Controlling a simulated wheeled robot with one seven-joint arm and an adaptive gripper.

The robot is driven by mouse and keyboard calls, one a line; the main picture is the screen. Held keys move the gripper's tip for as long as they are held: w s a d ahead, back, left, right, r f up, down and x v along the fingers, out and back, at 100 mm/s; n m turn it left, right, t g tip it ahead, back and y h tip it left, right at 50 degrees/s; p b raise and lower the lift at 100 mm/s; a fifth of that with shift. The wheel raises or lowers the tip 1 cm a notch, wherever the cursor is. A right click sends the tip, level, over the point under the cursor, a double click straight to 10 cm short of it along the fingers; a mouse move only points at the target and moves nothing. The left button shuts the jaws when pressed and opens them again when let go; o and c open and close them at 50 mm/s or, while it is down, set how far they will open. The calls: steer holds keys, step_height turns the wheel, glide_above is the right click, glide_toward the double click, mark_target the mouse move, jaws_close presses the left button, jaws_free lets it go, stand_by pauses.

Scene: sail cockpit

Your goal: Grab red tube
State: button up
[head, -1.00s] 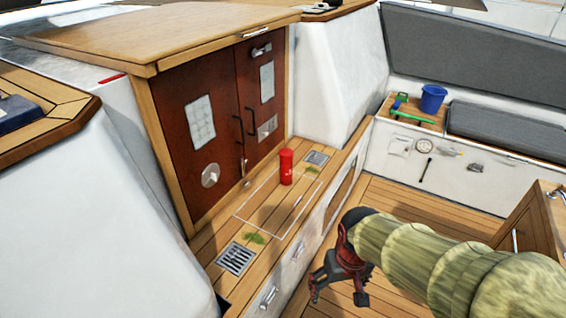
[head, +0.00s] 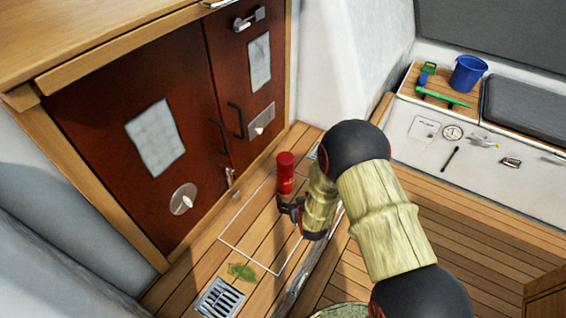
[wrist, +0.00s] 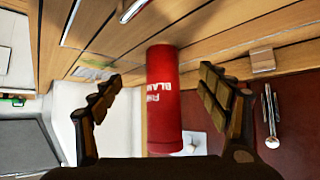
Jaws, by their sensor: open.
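In the wrist view my gripper (wrist: 158,98) is open, with a gap visible between each finger and the tube. The tube's base is partly hidden by my gripper in the head view.
Brown double doors (head: 160,130) with handles stand behind the ledge. A drain grate (head: 218,298) and a green patch (head: 242,272) lie on the ledge at the front. A blue bucket (head: 468,74) stands on a far seat, well clear.

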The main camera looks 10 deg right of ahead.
mark_target(289, 174)
steer(key=w+r+t, duration=0.1)
steer(key=w+r, duration=0.1)
steer(key=r, duration=0.1)
steer(key=w+r+t, duration=0.1)
steer(key=w+r, duration=0.2)
steer(key=shift+w+d+t, duration=0.1)
steer(key=shift+t, duration=0.3)
steer(key=b+x, duration=0.1)
steer(key=x, duration=0.1)
steer(key=b+x, duration=0.1)
steer(key=x, duration=0.2)
steer(key=b+x, duration=0.2)
steer(key=shift+w+a, duration=0.3)
steer(key=shift+w, duration=0.05)
steer(key=shift+r, duration=0.15)
steer(key=shift+c, duration=0.4)
steer(key=c, duration=1.5)
steer(key=shift+c, duration=0.5)
steer(key=shift+r, duration=0.1)
